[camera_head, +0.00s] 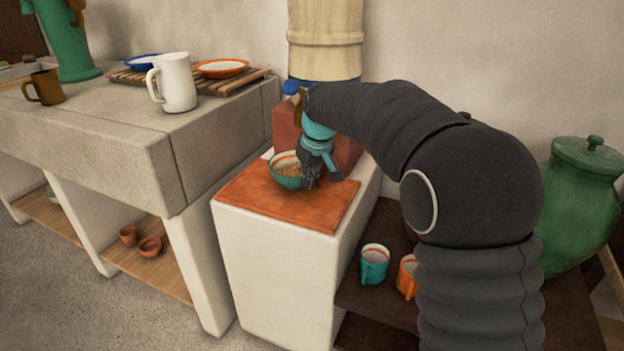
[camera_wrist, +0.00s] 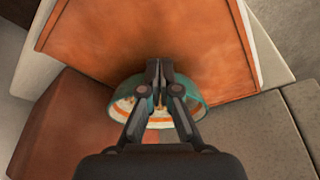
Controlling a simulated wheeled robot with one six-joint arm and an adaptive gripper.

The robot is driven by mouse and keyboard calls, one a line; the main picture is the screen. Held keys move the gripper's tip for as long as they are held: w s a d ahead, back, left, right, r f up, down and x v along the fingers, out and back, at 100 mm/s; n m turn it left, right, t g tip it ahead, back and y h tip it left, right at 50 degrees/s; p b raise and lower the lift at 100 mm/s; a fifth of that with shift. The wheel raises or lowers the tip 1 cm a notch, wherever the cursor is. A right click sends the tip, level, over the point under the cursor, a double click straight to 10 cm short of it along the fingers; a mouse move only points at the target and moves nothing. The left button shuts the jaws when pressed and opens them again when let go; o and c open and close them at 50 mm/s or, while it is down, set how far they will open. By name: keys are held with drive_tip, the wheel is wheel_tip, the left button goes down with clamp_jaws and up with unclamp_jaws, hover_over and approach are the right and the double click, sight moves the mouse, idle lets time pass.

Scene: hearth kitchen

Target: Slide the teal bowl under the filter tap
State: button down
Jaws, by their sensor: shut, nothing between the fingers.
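The teal bowl (camera_head: 286,170) has a pale inside with an orange band and grainy brown contents. It stands upright on the orange top (camera_head: 257,196) of the white block, near its back. It also shows in the wrist view (camera_wrist: 196,103), partly hidden by my fingers. My gripper (camera_head: 311,181) is shut and empty, at the bowl's right side in the head view. In the wrist view my gripper (camera_wrist: 158,70) has its fingertips over the bowl's rim area; I cannot tell if they touch it.
A stone counter (camera_head: 110,125) at left holds a white jug (camera_head: 174,83), a brown mug (camera_head: 44,87) and plates on a slatted rack (camera_head: 200,84). A teal mug (camera_head: 374,263) and an orange mug (camera_head: 406,275) stand on the low dark shelf. A green jar (camera_head: 580,200) is at right.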

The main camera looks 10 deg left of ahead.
drive_tip(key=shift+s+a, duration=0.15)
drive_tip(key=shift+a, duration=0.05)
drive_tip(key=s+d, duration=0.1)
drive_tip(key=s+d+r+b, duration=0.1)
drive_tip(key=s+d, duration=0.1)
drive_tip(key=v, duration=0.9)
drive_tip(key=s+d+f+m, duration=0.2)
drive_tip(key=s+d+f, duration=0.3)
drive_tip(key=s+f, duration=0.15)
drive_tip(key=s+d+f+m+t+h, duration=0.2)
drive_tip(key=s+d+m, duration=0.4)
drive_tip(key=s+d, duration=1.4)
drive_tip(key=shift+s+f+t, duration=0.35)
drive_tip(key=shift+s+t, duration=0.15)
drive_tip(key=shift+s, duration=0.9)
